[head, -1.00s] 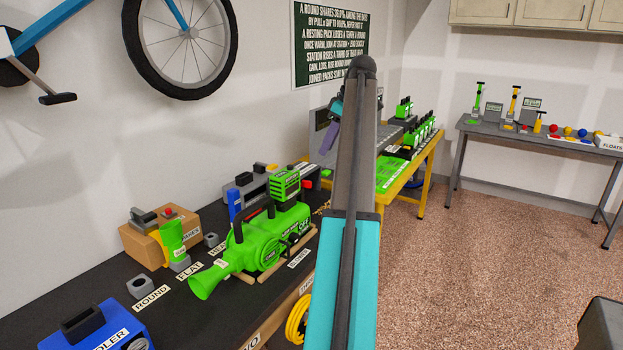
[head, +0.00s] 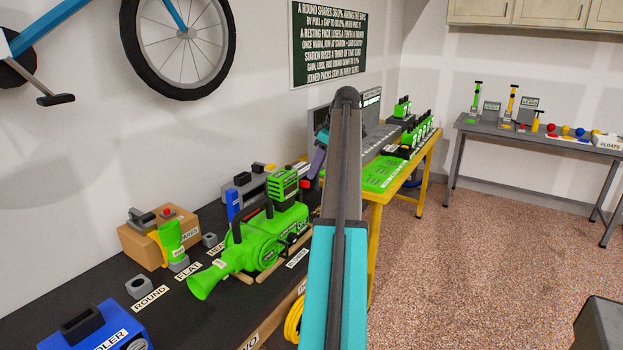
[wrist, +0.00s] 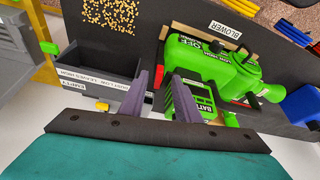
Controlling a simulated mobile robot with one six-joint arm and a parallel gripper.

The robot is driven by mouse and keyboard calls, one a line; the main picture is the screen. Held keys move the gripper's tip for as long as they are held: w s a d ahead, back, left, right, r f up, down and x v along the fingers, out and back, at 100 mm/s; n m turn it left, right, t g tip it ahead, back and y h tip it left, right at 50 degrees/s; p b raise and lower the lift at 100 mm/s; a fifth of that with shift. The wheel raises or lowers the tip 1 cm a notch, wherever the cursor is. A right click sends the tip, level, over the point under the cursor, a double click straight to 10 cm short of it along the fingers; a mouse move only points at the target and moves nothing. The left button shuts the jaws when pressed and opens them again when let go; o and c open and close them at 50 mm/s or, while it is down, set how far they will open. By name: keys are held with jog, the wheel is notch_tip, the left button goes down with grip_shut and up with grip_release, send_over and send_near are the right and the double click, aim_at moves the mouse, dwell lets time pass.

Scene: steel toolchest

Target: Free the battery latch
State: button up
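The green blower (head: 262,240) lies on the black bench top, its nozzle toward the lower left. A green battery pack (head: 284,184) stands on top of it. In the wrist view the blower (wrist: 215,68) is at the upper right, with the lettered battery (wrist: 203,98) just right of my fingers. In the head view my arm hides most of the gripper.
A dark bin (wrist: 92,68) with an "EMPTY" label is left of the fingers in the wrist view. A cardboard box (head: 150,245) and a blue cooler-like case (head: 95,330) stand on the bench. A yellow-framed table (head: 376,215) is beyond.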

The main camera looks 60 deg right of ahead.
aim_at(309, 182)
jog(key=shift+x, duration=2.35)
grip_shut()
